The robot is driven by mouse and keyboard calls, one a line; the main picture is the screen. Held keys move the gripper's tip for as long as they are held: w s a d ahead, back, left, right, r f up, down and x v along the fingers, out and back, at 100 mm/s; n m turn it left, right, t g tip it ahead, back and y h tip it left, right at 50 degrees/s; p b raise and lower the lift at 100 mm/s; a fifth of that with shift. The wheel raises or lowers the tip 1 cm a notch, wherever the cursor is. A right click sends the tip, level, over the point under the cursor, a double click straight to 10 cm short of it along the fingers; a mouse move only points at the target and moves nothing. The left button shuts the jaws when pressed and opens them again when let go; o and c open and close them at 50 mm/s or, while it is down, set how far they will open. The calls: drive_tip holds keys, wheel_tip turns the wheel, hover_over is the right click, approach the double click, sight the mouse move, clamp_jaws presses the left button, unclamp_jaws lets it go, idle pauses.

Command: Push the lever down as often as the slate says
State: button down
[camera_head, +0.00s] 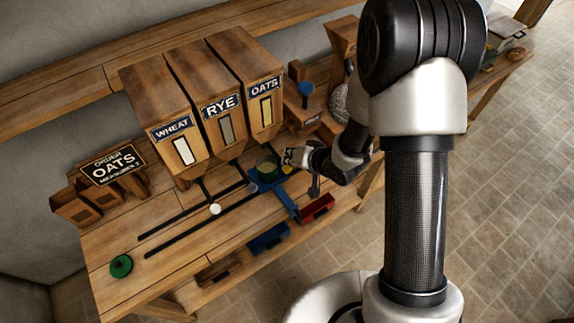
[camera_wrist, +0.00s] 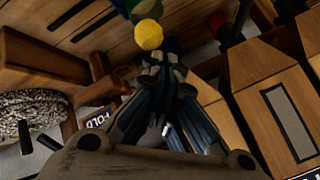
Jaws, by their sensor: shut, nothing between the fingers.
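The dark slate (camera_head: 113,163) at the left of the bench reads "ORDER", "OATS" and a small line of measures; I cannot read its number surely. A yellow ball knob (camera_head: 287,169), seemingly the lever's end, is below the OATS bin (camera_head: 263,104). In the wrist view the yellow knob (camera_wrist: 149,34) is just beyond my fingertips. My gripper (camera_head: 290,157) is shut and empty close beside the knob; I cannot tell whether they touch. The lever's shaft is hidden. The gripper also shows in the wrist view (camera_wrist: 165,60).
WHEAT (camera_head: 174,132) and RYE (camera_head: 221,109) bins stand left of OATS. A blue carriage (camera_head: 284,200) holds a dark green container (camera_head: 266,168). A white ball (camera_head: 215,209) sits by the dark rails. A blue-knobbed part (camera_head: 306,89) stands right. The front-left bench is mostly clear around a green disc (camera_head: 121,265).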

sight(291, 167)
drive_tip(key=shift+f+b, duration=2.1)
drive_tip(key=shift+f, duration=0.5)
idle(1.8)
drive_tip(key=shift+r, duration=0.1)
idle(0.5)
drive_tip(key=shift+r+p, duration=2.65)
drive_tip(key=shift+r, duration=0.3)
wheel_tip(291, 167, up, 5)
drive_tip(key=p, duration=0.4)
